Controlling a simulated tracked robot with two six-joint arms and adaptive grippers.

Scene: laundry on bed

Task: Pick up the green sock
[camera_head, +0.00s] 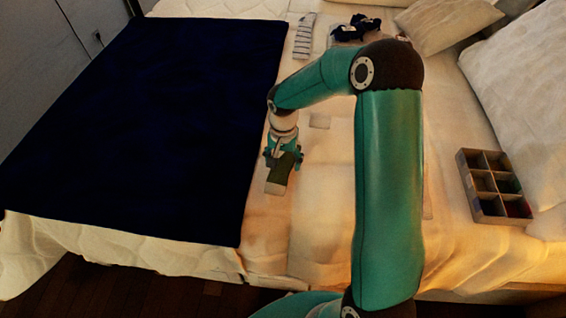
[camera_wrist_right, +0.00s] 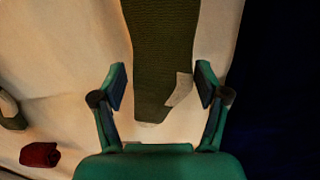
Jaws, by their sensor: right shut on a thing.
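The green sock (camera_head: 286,168) is dark olive with a pale patch and lies along the cream sheet, just right of the navy blanket. My right gripper (camera_head: 284,153) is over it, fingers pointing down. Whether the sock is clear of the sheet I cannot tell. My left gripper is not in view.
The navy blanket (camera_head: 150,110) covers the bed's left side. A striped sock (camera_head: 304,36) and dark bundled clothes (camera_head: 356,28) lie at the back. A compartment box (camera_head: 490,205) sits at right by pillows. The wrist view shows a red bundle (camera_wrist_right: 40,154) at left.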

